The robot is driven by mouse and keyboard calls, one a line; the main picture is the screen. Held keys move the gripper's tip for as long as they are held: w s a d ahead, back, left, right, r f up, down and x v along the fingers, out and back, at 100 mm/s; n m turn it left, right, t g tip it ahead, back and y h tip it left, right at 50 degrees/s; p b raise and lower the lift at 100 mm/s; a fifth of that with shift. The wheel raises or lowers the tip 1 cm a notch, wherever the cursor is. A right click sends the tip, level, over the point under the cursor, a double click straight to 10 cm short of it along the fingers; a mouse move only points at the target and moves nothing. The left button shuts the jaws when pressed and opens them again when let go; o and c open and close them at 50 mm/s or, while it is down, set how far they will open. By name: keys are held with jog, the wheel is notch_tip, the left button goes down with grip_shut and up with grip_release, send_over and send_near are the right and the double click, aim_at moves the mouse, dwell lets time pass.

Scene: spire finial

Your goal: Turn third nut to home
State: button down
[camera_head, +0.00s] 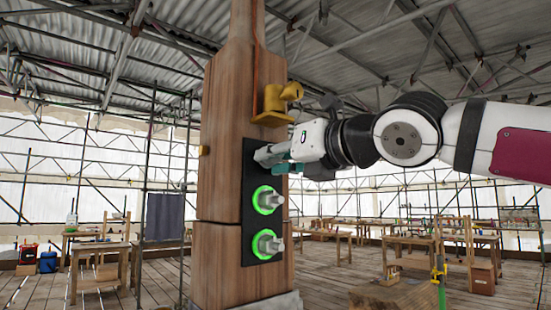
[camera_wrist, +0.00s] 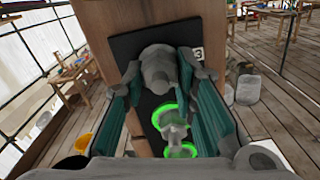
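The third nut (camera_wrist: 157,58) is a grey knob on a black plate (camera_wrist: 128,46), next to a white label with a 3. No green ring shows around it. My gripper (camera_wrist: 158,72) has its teal-padded fingers on either side of this nut, with the tips close to it. I cannot tell whether they press on it. In the head view my gripper (camera_head: 268,155) reaches the top of the black plate from the right and hides the third nut. Two lower nuts, a middle one (camera_head: 268,200) and a bottom one (camera_head: 267,245), have glowing green rings.
The plate is fixed to a tall wooden post (camera_head: 221,140). A yellow bracket (camera_head: 275,105) juts out just above my gripper. A wooden block (camera_head: 395,296) stands at lower right. Workbenches and scaffolding stand farther back, with open plank floor between.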

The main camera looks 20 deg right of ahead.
jog(key=shift+m, duration=0.3)
jog(key=n+b, duration=0.5)
jog(key=n, duration=0.8)
jog(key=n+b, duration=0.5)
jog(key=n, duration=0.7)
jog(key=shift+w+d+r+n, duration=0.1)
jog(key=shift+d+r+n, duration=0.1)
jog(key=shift+n, duration=0.2)
dwell(1.7)
dwell(0.5)
